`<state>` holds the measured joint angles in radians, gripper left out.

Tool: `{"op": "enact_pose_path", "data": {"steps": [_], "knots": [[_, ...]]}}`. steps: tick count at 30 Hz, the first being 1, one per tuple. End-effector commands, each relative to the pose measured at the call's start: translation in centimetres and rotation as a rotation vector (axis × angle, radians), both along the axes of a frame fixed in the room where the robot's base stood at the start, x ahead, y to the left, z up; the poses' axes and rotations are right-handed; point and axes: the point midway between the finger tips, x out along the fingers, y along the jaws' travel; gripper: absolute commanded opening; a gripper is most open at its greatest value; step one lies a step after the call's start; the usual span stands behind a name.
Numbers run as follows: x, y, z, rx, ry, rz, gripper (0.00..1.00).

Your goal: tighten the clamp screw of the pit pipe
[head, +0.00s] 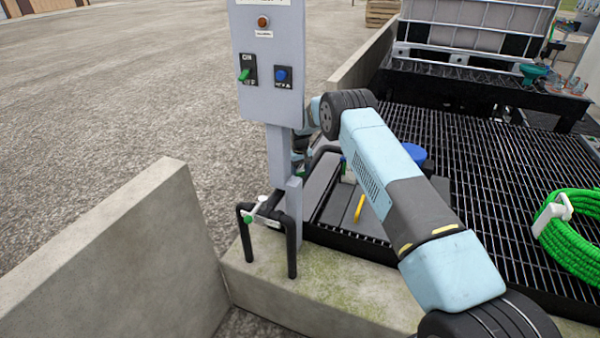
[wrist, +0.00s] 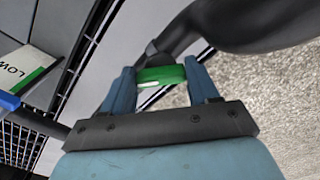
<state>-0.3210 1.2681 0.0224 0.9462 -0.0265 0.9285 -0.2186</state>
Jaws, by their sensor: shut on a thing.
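In the wrist view my gripper (wrist: 163,76) is shut on a green screw head (wrist: 160,75), one blue finger on each side. The screw head sits against a dark clamp part below a thick black pipe (wrist: 235,25), which crosses the top of the view. The screw's shaft is hidden. In the head view the control post hides my gripper and the held screw. A black pipe (head: 325,150) shows just right of the post.
A grey control box (head: 268,60) on a post stands close to my arm. A concrete wall (head: 120,245) runs at the left. A grating (head: 480,160) lies at the right, with a coiled green hose (head: 572,235). A label reading LOW (wrist: 12,72) shows in the wrist view.

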Motion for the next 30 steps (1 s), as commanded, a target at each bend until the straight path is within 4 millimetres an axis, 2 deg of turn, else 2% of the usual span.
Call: {"op": "enact_pose_path", "data": {"steps": [1, 8, 15, 19, 23, 30], "knots": [[0.3, 0.2, 0.4, 0.004, -0.010, 0.000, 0.62], [0.2, 0.1, 0.2, 0.002, -0.006, 0.001, 0.84], [0.1, 0.0, 0.1, 0.001, -0.003, 0.001, 0.85], [0.1, 0.0, 0.8, 0.001, -0.003, 0.001, 0.85], [0.2, 0.0, 2.6, 0.001, -0.004, 0.001, 0.85], [0.2, 0.0, 7.3, 0.002, -0.005, 0.000, 0.85]]}}
